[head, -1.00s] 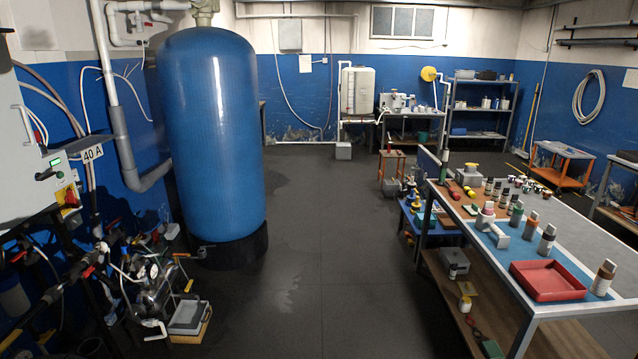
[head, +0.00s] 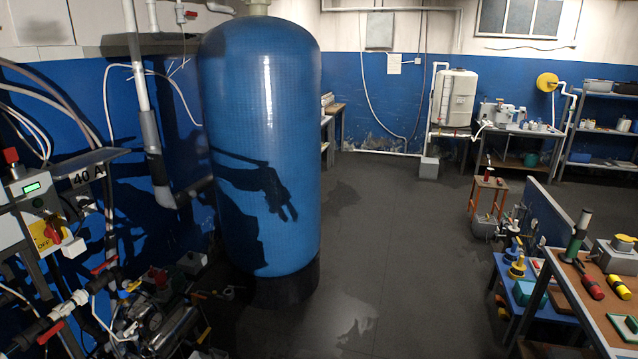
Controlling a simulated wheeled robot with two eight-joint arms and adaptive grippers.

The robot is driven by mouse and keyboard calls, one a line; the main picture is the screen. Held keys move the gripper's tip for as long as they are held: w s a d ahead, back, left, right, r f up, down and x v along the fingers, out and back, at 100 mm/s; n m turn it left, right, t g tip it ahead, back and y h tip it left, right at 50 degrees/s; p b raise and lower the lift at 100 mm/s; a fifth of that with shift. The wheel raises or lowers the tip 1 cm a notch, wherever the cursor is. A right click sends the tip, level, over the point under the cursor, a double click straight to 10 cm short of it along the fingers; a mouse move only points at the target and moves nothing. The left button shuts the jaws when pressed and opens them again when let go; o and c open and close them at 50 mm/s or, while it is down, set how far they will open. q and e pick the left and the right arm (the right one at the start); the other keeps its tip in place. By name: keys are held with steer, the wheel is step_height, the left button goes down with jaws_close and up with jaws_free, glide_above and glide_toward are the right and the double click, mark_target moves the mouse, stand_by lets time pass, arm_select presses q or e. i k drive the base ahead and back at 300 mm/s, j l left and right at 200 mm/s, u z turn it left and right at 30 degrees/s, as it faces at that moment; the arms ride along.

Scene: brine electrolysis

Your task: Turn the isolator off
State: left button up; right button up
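The isolator is a red rotary handle (head: 53,231) on a yellow plate (head: 38,234), at the far left of the head view. The plate bears the word OFF near its lower edge. The handle looks slanted, but its exact setting is too small to tell. It sits on the front of a grey-white control box (head: 12,232), below a small green display (head: 31,188). Neither of my grippers is in view. A dark shadow shaped like an arm and gripper falls on the blue tank (head: 262,110).
Pipes with red-handled valves (head: 104,266) and a pump (head: 160,330) crowd the floor below. The tall tank stands to the right. Open floor (head: 390,250) lies between the tank and the workbench (head: 580,290).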

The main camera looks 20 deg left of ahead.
mark_target(51, 231)
steer(key=i+j+u, duration=0.1)
steer(key=i+u, duration=0.65)
steer(key=i+l+u, duration=0.15)
steer(key=i+u, duration=0.2)
steer(key=i+j+u, duration=0.45)
steer(key=i, duration=0.35)
steer(key=i+j+z, duration=0.1)
steer(key=i+j, duration=0.25)
steer(key=j, duration=0.3)
steer(key=i+j+z, duration=0.15)
steer(key=j, duration=0.2)
steer(key=i, duration=0.05)
